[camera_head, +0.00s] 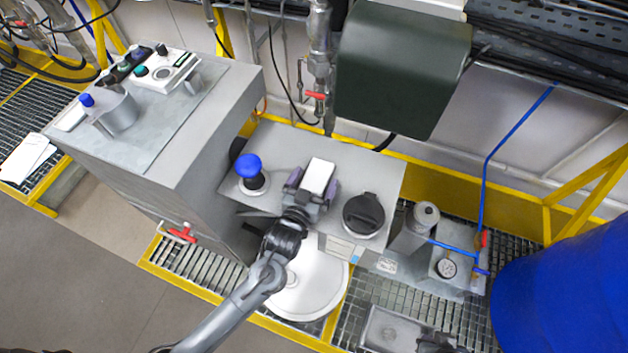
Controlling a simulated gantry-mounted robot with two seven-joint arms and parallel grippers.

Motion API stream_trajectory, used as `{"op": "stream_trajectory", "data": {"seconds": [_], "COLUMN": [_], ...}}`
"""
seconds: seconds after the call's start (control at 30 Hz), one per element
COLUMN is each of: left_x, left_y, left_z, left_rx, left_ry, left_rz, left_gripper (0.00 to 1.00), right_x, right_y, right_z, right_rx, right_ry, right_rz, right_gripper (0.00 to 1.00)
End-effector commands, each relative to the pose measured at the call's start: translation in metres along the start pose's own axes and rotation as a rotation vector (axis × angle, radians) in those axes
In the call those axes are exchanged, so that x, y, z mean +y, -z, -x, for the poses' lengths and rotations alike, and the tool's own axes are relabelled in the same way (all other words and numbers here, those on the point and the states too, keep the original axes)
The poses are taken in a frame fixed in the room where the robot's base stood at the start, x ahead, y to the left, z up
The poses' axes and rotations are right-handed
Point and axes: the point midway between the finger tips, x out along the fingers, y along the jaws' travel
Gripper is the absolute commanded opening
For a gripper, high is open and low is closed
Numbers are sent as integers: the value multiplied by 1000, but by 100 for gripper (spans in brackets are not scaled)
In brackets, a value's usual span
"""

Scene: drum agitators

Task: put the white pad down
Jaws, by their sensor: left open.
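The white pad (318,176) is a small pale block at the top of the grey metal box, near the middle of the view. My left gripper (312,187) is at the pad, with its purple-grey fingers apart, one on each side of it. The pad's lower end is partly hidden by the gripper. I cannot tell whether the fingers touch it. A dark shape at the bottom edge, right of centre, may be part of my right arm; its jaws cannot be made out.
A blue mushroom knob (250,170) stands left of the gripper and a black round cap (363,215) to its right. A dark green box (402,68) overhangs behind. A grey cabinet (180,130) with controls stands at left, a blue drum (570,285) at right.

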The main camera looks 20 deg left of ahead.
Motion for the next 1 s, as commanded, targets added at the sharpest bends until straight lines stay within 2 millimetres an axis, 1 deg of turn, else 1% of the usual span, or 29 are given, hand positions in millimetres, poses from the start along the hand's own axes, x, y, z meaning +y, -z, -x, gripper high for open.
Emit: {"op": "stream_trajectory", "data": {"seconds": [0.17,0.4,0.6,0.8,1.0], "left_x": [0,0,0,0,0], "left_y": [-1,-1,-1,-1,-1], "left_z": [25,70,100,115,118], "left_rx": [-5,-6,-5,-3,-2], "left_ry": [0,-1,-1,0,0], "left_rz": [0,0,-1,-1,-1], "left_gripper": [100,100,100,100,100], "right_x": [1,1,1,0,-1], "right_y": [2,4,5,6,6], "right_z": [5,11,14,15,15], "right_rx": [1,1,1,2,2], "right_ry": [-3,-2,0,3,5], "right_rz": [3,3,0,-4,-6], "right_gripper": [0,0,0,0,0]}}
